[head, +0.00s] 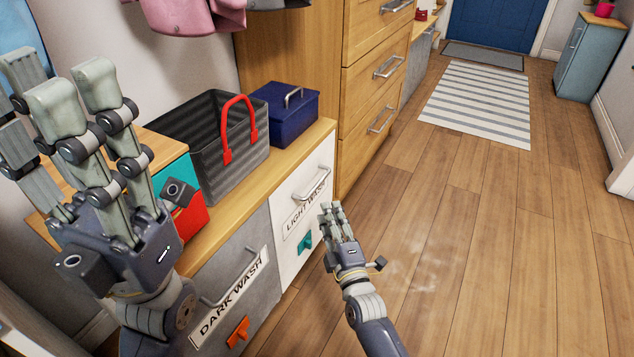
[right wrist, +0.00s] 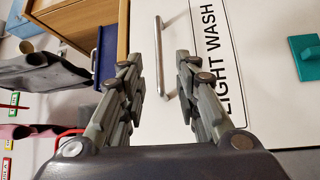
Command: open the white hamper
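The white hamper (head: 288,233) is a white front labelled LIGHT WASH, with a metal bar handle (head: 312,187). It looks shut. My right gripper (head: 333,212) is in front of its right side, with fingers apart. In the right wrist view the handle (right wrist: 160,58) appears between the open fingertips (right wrist: 158,66); whether they touch it cannot be told. The teal tag (right wrist: 306,60) also shows there below the label. My left gripper (head: 62,92) is raised at the left, fingers spread and empty, well away from the hamper.
A grey DARK WASH hamper (head: 222,300) with an orange tag is to the left. A dark basket (head: 190,135) with a red handle and a blue box (head: 285,118) stand on the wooden top. Wooden drawers (head: 372,70) stand behind. The floor (head: 470,250) at right is clear.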

